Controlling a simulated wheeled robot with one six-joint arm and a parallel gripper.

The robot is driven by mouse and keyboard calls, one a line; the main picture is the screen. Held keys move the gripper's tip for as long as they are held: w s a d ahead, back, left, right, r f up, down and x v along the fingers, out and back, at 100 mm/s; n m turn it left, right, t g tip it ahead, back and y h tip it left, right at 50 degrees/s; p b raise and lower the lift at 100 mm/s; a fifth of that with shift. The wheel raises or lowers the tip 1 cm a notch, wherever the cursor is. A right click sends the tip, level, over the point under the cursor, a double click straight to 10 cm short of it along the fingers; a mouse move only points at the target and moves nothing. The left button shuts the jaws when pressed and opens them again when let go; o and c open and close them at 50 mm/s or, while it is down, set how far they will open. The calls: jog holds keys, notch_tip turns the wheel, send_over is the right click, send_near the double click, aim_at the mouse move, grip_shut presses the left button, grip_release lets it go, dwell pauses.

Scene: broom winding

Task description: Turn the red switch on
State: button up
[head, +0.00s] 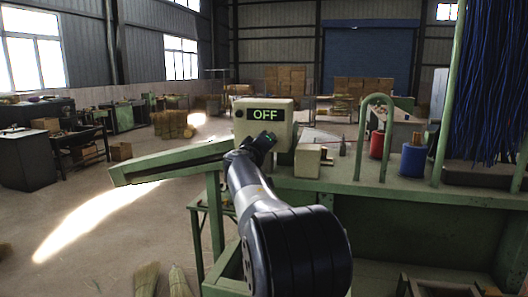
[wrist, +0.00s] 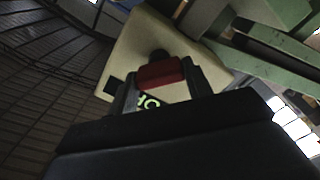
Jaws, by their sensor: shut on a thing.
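The red switch (wrist: 162,74) sits on a beige control box in the wrist view, between my fingers. The box (head: 282,104) stands on the green bench in the head view, and its display (head: 265,115) reads OFF in green. The box face also shows in the wrist view (wrist: 141,48), with part of the display lettering (wrist: 148,102) visible. My gripper (head: 265,139) is at the front of the box, just under the display. In the wrist view, my gripper (wrist: 161,84) is shut on the red switch. My gripper hides the switch in the head view.
The green bench (head: 360,187) extends right, with a small beige box (head: 307,161), a red spool (head: 377,145) and a blue spool (head: 413,160) on it. A green arch (head: 390,105) and hanging blue bristles (head: 492,80) stand at right. Open floor (head: 95,225) lies left.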

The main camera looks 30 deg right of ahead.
jog(key=shift+n+b, duration=0.45)
jog(key=shift+n, duration=3.35)
jog(key=shift+f+n, duration=0.1)
jog(key=shift+n, duration=0.2)
jog(key=o, duration=1)
jog(key=shift+c, duration=0.2)
jog(key=shift+a, duration=0.1)
jog(key=b+v, duration=0.3)
jog(key=v, duration=0.7)
jog(key=shift+s+a+b, duration=0.25)
jog(key=shift+a+b, duration=0.05)
jog(key=shift+w+d, duration=0.1)
